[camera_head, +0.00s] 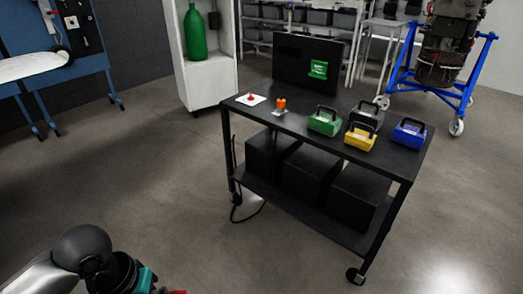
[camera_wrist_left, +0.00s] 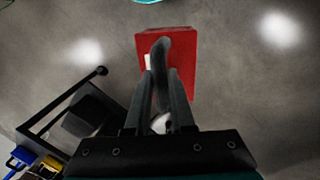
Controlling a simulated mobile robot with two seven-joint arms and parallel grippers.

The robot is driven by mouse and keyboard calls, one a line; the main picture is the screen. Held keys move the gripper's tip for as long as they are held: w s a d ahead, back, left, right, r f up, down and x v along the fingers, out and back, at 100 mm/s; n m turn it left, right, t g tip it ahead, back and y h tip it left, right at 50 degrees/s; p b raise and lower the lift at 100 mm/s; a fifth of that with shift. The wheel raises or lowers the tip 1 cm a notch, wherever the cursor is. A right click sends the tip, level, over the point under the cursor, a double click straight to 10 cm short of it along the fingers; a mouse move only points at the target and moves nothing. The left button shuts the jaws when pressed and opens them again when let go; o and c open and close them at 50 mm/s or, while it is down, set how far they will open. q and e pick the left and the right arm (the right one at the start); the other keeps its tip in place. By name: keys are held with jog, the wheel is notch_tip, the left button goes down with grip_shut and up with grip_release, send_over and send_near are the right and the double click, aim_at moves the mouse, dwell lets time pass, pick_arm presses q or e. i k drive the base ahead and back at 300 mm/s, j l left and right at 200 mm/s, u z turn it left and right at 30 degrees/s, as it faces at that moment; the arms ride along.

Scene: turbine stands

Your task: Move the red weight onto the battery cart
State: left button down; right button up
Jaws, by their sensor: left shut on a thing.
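The red weight (camera_wrist_left: 184,52) is a red block with a dark handle in the left wrist view. My left gripper (camera_wrist_left: 161,78) is shut on that handle, and the weight hangs clear above the floor. In the head view my left arm is at the bottom left, and only a red sliver of the weight (camera_head: 178,292) shows at the bottom edge. The battery cart (camera_head: 225,125) is black and stands apart from the weight, ahead and to the right. Its corner also shows in the left wrist view (camera_wrist_left: 45,122). My right gripper is not in view.
The cart top holds a green weight (camera_head: 324,122), a yellow weight (camera_head: 360,138), a blue weight (camera_head: 408,135), a black weight (camera_head: 366,117) and a red button (camera_head: 251,97). Its left front top is bare. Open floor (camera_head: 150,190) lies between my arm and the cart.

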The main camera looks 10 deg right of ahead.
aim_at(388, 151)
jog(key=i+l+z, duration=0.3)
jog(key=l, duration=0.2)
jog(key=i+l+z, duration=0.25)
jog(key=l, duration=0.2)
jog(key=i+l+z, duration=0.3)
jog(key=k+l, duration=0.05)
jog(key=l, duration=0.1)
